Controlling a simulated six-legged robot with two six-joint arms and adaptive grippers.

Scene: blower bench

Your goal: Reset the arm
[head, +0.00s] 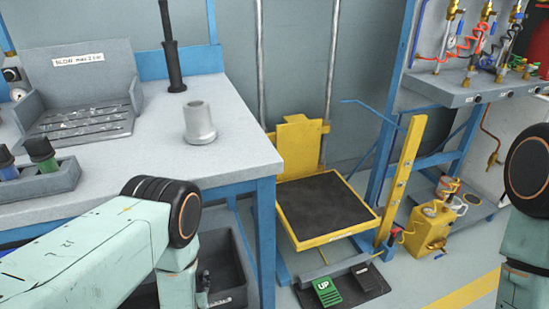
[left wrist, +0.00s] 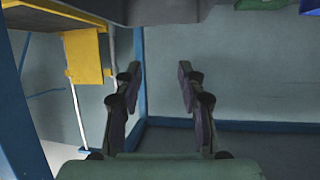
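My left arm (head: 110,245) comes in from the left and bends at a black-ringed joint in front of the bench, with the lower link pointing down. My left gripper (left wrist: 160,75) shows in the left wrist view with its two dark fingers spread apart and nothing between them. In the head view only a small dark part of it (head: 203,283) seems to show, low beside the bench front. My right arm (head: 525,210) stands at the right edge, bent downward. Its gripper is out of the picture.
The grey bench (head: 235,158) carries a pale cup-like part (head: 200,122), a labelled holder (head: 85,85) and a dark upright tool (head: 172,50). A dark bin (head: 236,270) sits below. A yellow lift table (head: 330,205) with pedals and a yellow canister (head: 430,230) stand right.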

